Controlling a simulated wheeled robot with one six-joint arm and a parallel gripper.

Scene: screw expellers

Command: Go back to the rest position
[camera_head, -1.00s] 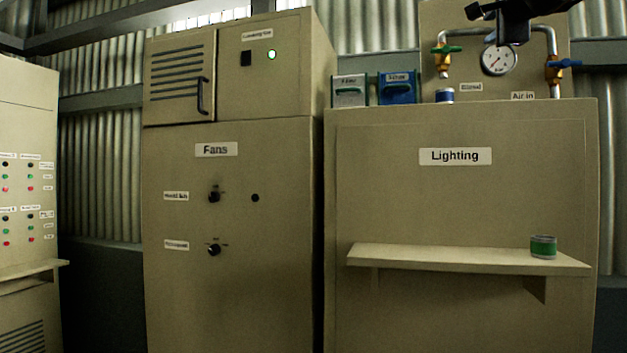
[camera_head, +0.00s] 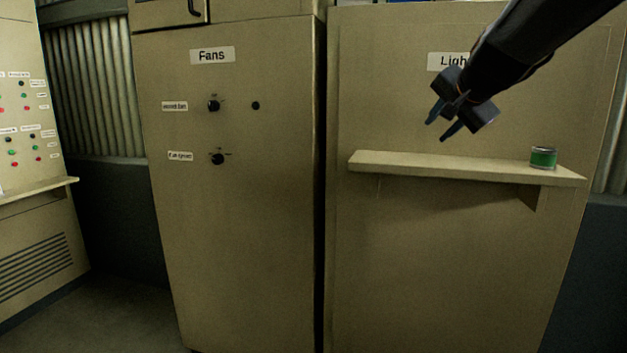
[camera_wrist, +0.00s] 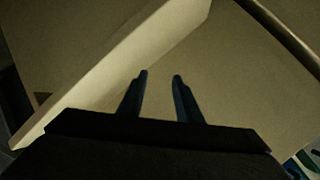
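My gripper (camera_head: 441,127) hangs from my dark arm at the upper right of the head view, in front of the Lighting cabinet (camera_head: 400,245) and above the left part of its shelf. Its two bluish fingers point down and left, apart, with nothing visible between them. In the wrist view my gripper (camera_wrist: 161,76) also shows its two fingers separated and empty, with the shelf (camera_wrist: 120,70) at the left. My arm covers part of the Lighting label (camera_head: 446,62).
The Fans cabinet (camera_head: 240,240) with two dark knobs stands to the left. A panel with coloured buttons (camera_head: 22,110) is at the far left. Floor (camera_head: 110,305) shows at lower left.

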